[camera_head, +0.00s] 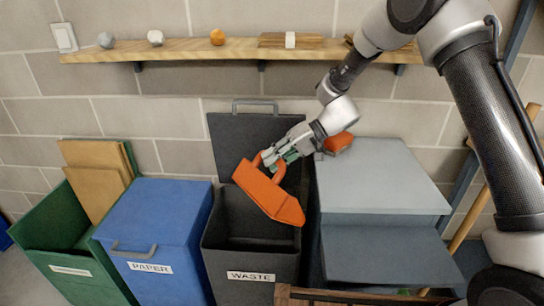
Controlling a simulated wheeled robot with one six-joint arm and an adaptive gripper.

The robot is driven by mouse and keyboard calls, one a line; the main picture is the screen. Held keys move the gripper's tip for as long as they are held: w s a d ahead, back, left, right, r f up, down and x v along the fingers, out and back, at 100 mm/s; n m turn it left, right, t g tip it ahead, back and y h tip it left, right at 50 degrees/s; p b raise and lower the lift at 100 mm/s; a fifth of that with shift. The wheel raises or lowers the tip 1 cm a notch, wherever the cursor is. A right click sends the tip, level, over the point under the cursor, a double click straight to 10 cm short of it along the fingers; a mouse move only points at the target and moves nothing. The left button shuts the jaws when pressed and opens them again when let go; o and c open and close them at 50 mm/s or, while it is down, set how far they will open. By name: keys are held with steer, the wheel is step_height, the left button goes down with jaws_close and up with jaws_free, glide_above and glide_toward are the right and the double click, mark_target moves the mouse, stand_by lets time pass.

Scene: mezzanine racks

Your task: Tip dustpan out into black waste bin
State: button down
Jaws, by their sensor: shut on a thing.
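The orange dustpan (268,192) hangs in the air, tilted with its wide edge down to the right, over the black waste bin. My gripper (273,161) is shut on the dustpan's handle. The black waste bin (250,264) stands on the floor with a white "WASTE" label on its front. Its lid (246,132) is up against the wall behind. The dustpan covers part of the bin's opening. I cannot make out any contents in the dustpan or in the dark bin.
A blue "PAPER" bin (158,216) with a closed lid stands left. Beyond it, a green bin (60,232) holds cardboard. A grey stepped unit (385,185) stands right, with an orange object (338,143) at its back. A wooden shelf (190,52) runs along the wall.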

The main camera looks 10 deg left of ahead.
steer(key=r+t+h, duration=0.1)
steer(key=a+r+n+h, duration=0.1)
steer(key=r, duration=0.1)
steer(key=r+t+h, duration=0.1)
steer(key=shift+w+a+r+n+t, duration=0.15)
steer(key=shift+w+r+n+t, duration=0.05)
steer(key=shift+w+n+t, duration=0.15)
steer(key=shift+a+r+n+t+h, duration=0.15)
steer(key=shift+r+n+t+h, duration=0.2)
steer(key=shift+t+h, duration=0.55)
steer(key=shift+w+d+r+t+h, duration=0.1)
steer(key=shift+t+h, duration=0.1)
steer(key=shift+h, duration=0.2)
steer(key=shift+d+r+t+h, duration=0.1)
steer(key=shift+t+h, duration=0.05)
steer(key=shift+h, duration=0.25)
steer(key=shift+d+f, duration=0.1)
